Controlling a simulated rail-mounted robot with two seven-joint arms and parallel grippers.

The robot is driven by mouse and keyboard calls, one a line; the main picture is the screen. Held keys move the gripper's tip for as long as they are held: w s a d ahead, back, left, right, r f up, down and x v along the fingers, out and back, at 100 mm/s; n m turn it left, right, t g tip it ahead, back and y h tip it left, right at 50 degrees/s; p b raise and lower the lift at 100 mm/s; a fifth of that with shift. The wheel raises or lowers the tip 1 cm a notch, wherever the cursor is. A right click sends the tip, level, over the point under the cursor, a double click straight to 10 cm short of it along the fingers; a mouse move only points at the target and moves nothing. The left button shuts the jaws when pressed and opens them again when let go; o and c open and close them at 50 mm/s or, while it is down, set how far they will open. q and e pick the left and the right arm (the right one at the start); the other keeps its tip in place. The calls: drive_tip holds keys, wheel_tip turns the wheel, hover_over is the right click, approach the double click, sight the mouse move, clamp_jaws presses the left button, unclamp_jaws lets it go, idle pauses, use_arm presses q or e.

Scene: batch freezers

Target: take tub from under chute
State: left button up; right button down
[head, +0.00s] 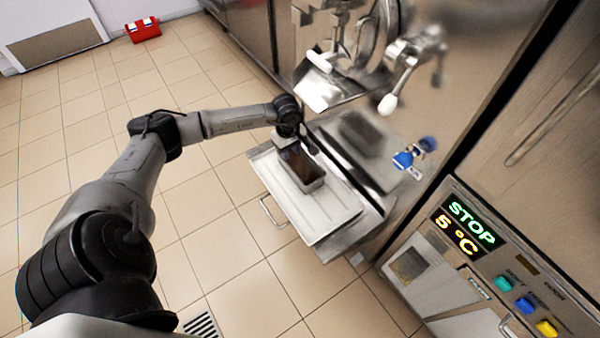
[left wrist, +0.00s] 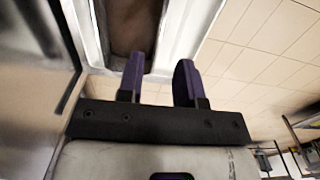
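A rectangular metal tub (head: 312,186) with dark brown contents sits on the pale shelf (head: 338,213) at the front of the freezer. The steel chute (head: 325,92) is above and behind it. My left gripper (head: 297,146) is at the tub's far end, partly hidden by its own wrist. In the left wrist view its two purple fingers (left wrist: 160,82) are apart, with the tub (left wrist: 178,35) just beyond them. One finger overlaps the tub's inside and the other is near its outer wall; contact cannot be told. My right gripper is not in view.
A lever with a white knob (head: 388,104) and a blue-capped item (head: 405,159) are on the freezer front. A control panel (head: 480,255) reads STOP and 5 °C. A red box (head: 142,30) lies far off on the floor. The tiled floor left of the shelf is clear.

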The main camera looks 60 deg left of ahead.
use_arm(q)
drive_tip(key=b, duration=0.2)
hover_over(291, 177)
wheel_tip(291, 177, down, 8)
drive_tip(key=shift+a+r, duration=0.1)
drive_tip(key=shift+a+f+b, duration=0.2)
drive_tip(key=shift+f+b, duration=1.1)
drive_tip(key=shift+f, duration=1.4)
drive_tip(key=shift+w+r, duration=0.1)
drive_tip(key=shift+c, duration=1.4)
drive_tip(key=c, duration=0.3)
clamp_jaws()
